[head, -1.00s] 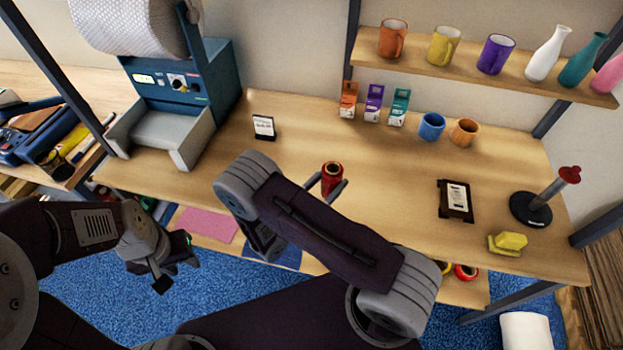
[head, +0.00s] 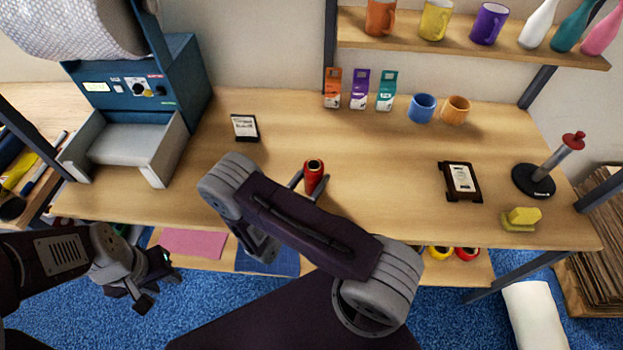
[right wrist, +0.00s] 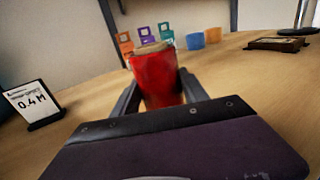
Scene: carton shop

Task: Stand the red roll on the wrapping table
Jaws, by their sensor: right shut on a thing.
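The red roll (head: 314,174) is upright at the front middle of the wrapping table (head: 390,200). My right gripper (head: 311,184) is shut on it, one finger on each side. In the right wrist view the red roll (right wrist: 157,76) stands between the two fingers (right wrist: 157,92), its pale top end showing. I cannot tell whether its base touches the table, since my gripper hides it. My left gripper (head: 146,288) hangs empty at the lower left, below the table's edge; its finger gap is too unclear to judge.
A blue machine (head: 140,90) with a large roll stands at the left. A small sign (head: 245,128), cartons, a blue mug (head: 422,107), an orange mug (head: 456,109), a dark framed card (head: 460,181), a spindle stand (head: 535,180) and a yellow block (head: 521,218) are on the table.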

